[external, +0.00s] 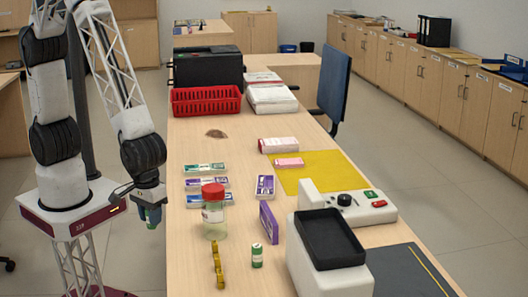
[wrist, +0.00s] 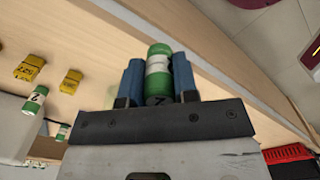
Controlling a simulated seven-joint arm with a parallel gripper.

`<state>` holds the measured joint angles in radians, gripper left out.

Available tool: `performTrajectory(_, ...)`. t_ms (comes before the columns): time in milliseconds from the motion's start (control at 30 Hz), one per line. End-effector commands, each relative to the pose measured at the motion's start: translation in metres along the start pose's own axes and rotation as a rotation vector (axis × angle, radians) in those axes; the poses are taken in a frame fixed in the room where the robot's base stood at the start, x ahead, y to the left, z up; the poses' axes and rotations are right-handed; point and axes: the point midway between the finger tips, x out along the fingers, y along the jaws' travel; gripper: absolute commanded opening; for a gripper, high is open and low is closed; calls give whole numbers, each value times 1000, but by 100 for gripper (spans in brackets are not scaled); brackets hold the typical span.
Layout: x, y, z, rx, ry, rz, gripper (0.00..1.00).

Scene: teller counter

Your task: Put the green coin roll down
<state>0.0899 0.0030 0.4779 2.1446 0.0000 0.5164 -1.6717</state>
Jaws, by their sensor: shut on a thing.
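My gripper (external: 150,207) hangs just off the left edge of the counter in the external view. In the wrist view its two blue fingers (wrist: 158,75) are shut on a green coin roll (wrist: 158,63) with a white band, one finger on each side. In the external view the held roll is small and hard to make out between the fingers. Another green coin roll (external: 257,256) stands upright on the counter (external: 190,275); a green roll with a white band (wrist: 35,100) also shows at the left of the wrist view.
Several yellow pieces (external: 218,265) stand in a row near the front. A red-lidded jar (external: 213,212), banknote bundles (external: 205,168) and a white machine with a black tray (external: 330,238) occupy the counter. A red basket (external: 205,101) sits farther back. Bare wood shows along the left edge.

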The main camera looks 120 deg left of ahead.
Motion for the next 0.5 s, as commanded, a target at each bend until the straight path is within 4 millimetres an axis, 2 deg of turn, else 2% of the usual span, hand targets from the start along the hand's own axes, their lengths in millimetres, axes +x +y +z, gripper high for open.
performTrajectory(167, -15, 1, 0, 0, 0, 3, 0)
performTrajectory(500, -73, 0, 0, 0, 0, 3, 0)
